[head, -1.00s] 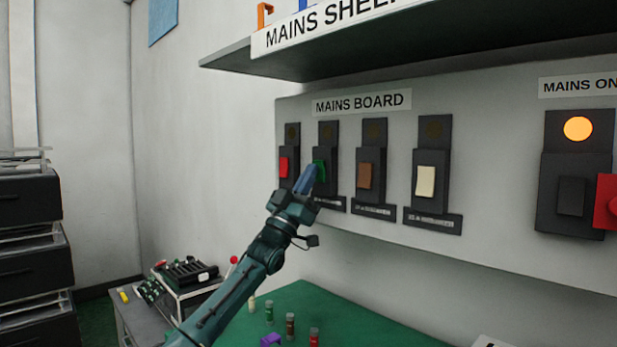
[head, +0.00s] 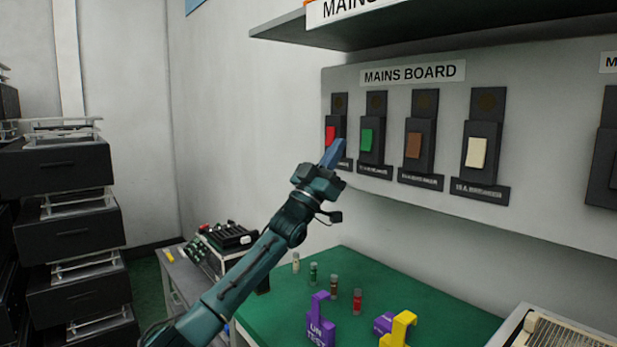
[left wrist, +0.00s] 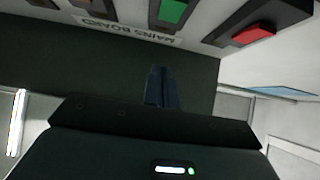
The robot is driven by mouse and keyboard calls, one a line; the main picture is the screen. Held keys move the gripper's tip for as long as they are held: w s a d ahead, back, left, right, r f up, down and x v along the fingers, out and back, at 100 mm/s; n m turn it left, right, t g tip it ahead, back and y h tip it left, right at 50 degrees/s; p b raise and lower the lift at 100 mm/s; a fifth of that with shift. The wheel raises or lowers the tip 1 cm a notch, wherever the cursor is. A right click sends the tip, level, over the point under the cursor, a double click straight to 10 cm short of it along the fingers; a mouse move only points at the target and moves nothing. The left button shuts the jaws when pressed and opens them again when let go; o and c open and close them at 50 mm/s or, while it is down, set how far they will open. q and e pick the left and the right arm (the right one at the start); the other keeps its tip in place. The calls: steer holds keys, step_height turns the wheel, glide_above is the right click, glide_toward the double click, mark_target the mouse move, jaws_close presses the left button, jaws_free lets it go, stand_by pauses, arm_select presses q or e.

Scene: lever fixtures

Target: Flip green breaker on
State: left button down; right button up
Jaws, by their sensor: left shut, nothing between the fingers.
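The green breaker (head: 367,140) is the second from the left on the mains board, between the red breaker (head: 330,136) and the brown breaker (head: 413,145). Its lamp above is dark. My left gripper (head: 334,150) is shut and empty, in front of the lower part of the red breaker and left of the green one. In the left wrist view the shut fingers (left wrist: 161,88) point toward the board, with the green switch (left wrist: 173,12) ahead and apart from them. The red switch (left wrist: 255,34) is to the right there. My right gripper is out of view.
A cream breaker (head: 476,151) is further right on the board. A shelf (head: 420,30) juts out above. Below is a green bench (head: 270,315) with small bottles, purple tags (head: 320,318) and a yellow piece (head: 398,330). Black drawers (head: 70,235) stand at left.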

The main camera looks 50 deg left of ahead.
arm_select(q)
steer(key=b+v, duration=0.1)
steer(key=v, duration=0.5)
steer(key=shift+s, duration=0.55)
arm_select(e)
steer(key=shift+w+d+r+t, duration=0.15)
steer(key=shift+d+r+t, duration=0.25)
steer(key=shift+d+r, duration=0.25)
